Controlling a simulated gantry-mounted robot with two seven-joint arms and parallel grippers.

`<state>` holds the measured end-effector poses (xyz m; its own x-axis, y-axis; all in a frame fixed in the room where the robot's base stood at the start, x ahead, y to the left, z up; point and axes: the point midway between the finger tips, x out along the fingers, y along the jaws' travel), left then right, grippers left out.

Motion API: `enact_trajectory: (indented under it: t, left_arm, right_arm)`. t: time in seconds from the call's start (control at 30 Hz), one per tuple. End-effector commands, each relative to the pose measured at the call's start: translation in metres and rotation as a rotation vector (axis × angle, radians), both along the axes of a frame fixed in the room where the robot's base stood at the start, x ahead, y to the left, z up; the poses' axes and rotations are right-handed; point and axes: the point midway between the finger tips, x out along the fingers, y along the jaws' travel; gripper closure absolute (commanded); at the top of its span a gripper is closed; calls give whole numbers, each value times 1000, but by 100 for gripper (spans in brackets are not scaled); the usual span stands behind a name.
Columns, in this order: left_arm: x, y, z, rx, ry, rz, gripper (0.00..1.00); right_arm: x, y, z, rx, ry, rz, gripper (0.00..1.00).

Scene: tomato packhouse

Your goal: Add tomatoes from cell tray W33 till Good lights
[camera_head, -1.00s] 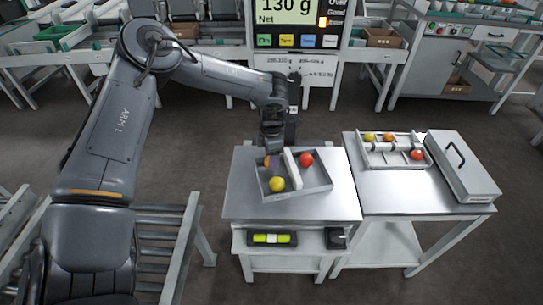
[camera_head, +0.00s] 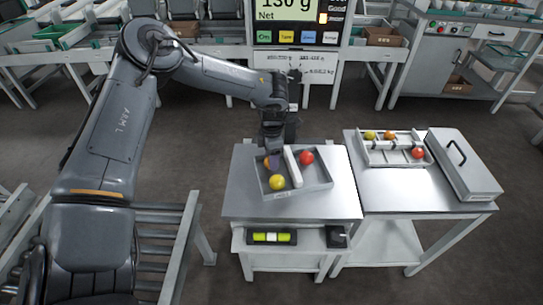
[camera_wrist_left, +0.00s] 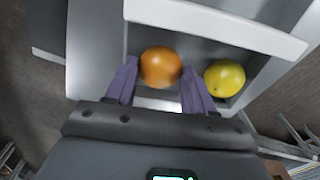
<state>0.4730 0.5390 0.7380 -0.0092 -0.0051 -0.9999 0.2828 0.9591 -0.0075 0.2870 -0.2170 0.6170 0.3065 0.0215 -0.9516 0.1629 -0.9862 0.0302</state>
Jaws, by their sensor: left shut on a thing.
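My left gripper (camera_head: 273,160) is over the left compartment of a grey tray (camera_head: 321,186) on the left table. It is shut on an orange tomato (camera_wrist_left: 160,67); the wrist view shows the purple fingers on both sides of it. A yellow tomato (camera_head: 277,182) lies beside it, and also shows in the wrist view (camera_wrist_left: 224,78). A red tomato (camera_head: 306,157) lies across the white divider. A second tray (camera_head: 375,163) on the right table has cells with a yellow, an orange and a red tomato (camera_head: 417,153). Tray labels are unreadable. My right gripper is not in view.
A grey case with a handle (camera_head: 463,165) stands right of the second tray. A level-like green bar (camera_head: 271,237) lies on the lower shelf.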

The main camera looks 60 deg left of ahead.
Motion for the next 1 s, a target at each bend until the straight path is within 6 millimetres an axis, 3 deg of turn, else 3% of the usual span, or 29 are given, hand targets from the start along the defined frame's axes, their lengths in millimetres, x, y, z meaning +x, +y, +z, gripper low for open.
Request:
enact_trajectory:
  t: [0.1,0.13,0.33,0.5,0.6,0.63,1.0]
  left_arm:
    - [0,0,-2,0,0,0,61]
    - [0,0,-2,0,0,0,45]
    - [0,0,-2,0,0,0,17]
    - [0,0,-2,0,0,0,17]
    - [0,0,-2,0,0,0,33]
    - [0,0,-2,0,0,0,34]
    - [0,0,-2,0,0,0,34]
  right_arm:
    - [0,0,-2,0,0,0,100]
    - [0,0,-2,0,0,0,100]
    - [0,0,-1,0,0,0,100]
    - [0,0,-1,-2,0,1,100]
    - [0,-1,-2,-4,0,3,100]
    - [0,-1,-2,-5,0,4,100]
    - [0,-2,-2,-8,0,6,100]
